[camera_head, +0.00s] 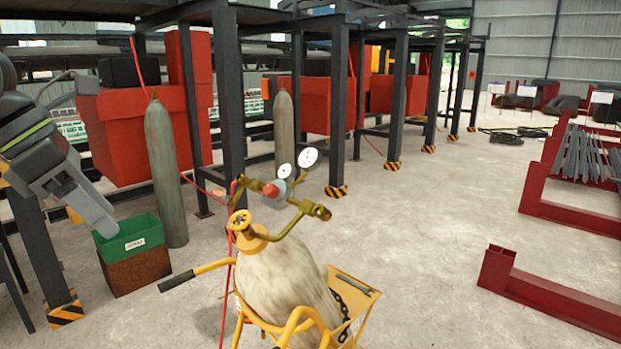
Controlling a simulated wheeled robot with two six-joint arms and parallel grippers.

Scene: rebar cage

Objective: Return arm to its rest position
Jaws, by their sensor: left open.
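My left arm comes in from the left edge, grey with a yellow-green band. Its gripper (98,215) points down and to the right, in front of the green bin's left side in the picture. The gripper is open, and I see nothing held between its fingers. My right gripper is not in view.
A gas cylinder with gauges (280,280) stands on a yellow cart (362,294) at front centre. A green and brown bin (137,262) stands left, beside a tall grey cylinder (165,175). Red beams (560,300) lie right. The concrete floor between is clear.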

